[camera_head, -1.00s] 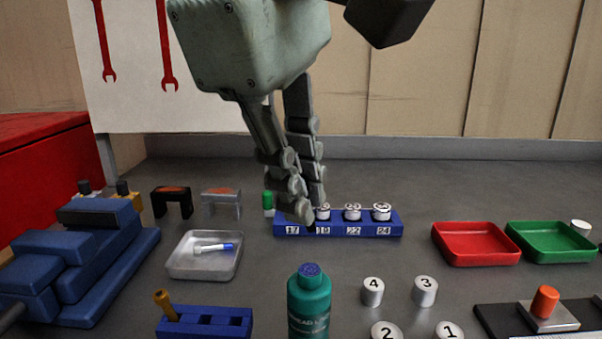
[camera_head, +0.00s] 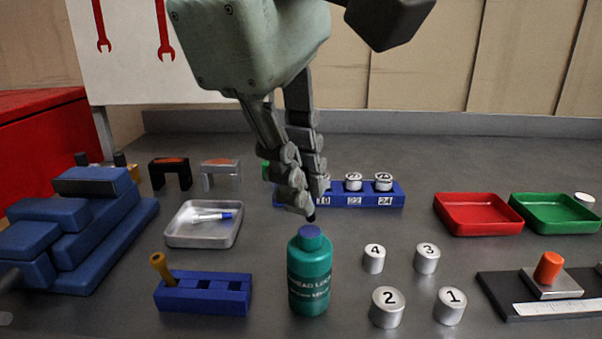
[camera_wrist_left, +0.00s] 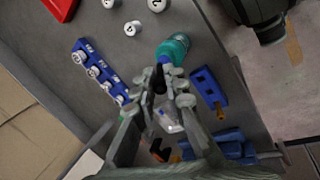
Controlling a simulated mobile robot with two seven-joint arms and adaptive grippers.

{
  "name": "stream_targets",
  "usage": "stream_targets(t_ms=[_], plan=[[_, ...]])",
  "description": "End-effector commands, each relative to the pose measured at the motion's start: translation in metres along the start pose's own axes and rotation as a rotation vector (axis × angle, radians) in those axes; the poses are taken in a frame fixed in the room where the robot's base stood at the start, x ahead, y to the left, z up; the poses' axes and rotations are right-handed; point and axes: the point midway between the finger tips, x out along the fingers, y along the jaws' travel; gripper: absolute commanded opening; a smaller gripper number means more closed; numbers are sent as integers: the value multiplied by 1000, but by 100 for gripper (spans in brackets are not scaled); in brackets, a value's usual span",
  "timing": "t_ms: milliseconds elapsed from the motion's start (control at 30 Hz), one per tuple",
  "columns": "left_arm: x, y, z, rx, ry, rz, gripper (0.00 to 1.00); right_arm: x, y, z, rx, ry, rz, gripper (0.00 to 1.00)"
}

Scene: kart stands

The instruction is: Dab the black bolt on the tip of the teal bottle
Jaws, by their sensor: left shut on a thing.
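The teal bottle (camera_head: 309,275) stands upright at the front middle of the bench, with a blue tip (camera_head: 310,232) on top. It also shows in the left wrist view (camera_wrist_left: 176,46). My left gripper (camera_head: 308,205) points down just above the bottle and is shut on the black bolt (camera_head: 311,217). Only a small dark end of the bolt shows below the fingertips, close above the blue tip; whether it touches cannot be told. In the left wrist view the dark bolt (camera_wrist_left: 159,80) sits between the fingers. My right gripper is not in view.
A blue socket rack (camera_head: 385,201) stands behind the bottle. A blue block with a brass bolt (camera_head: 203,293) is at its left, and numbered cylinders (camera_head: 387,308) are at its right. A metal tray (camera_head: 180,233), red tray (camera_head: 478,227) and green tray (camera_head: 556,225) lie farther out.

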Motion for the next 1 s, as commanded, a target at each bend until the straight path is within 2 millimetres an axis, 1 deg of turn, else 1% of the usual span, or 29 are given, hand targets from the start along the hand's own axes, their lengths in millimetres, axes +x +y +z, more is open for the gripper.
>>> stream_targets(t_ms=[300, 1000], plan=[[0, 0, 0, 0, 0, 0, 0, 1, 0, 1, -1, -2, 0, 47], [8, -3, 0, 0, 0, 0, 0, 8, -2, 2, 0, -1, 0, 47]])
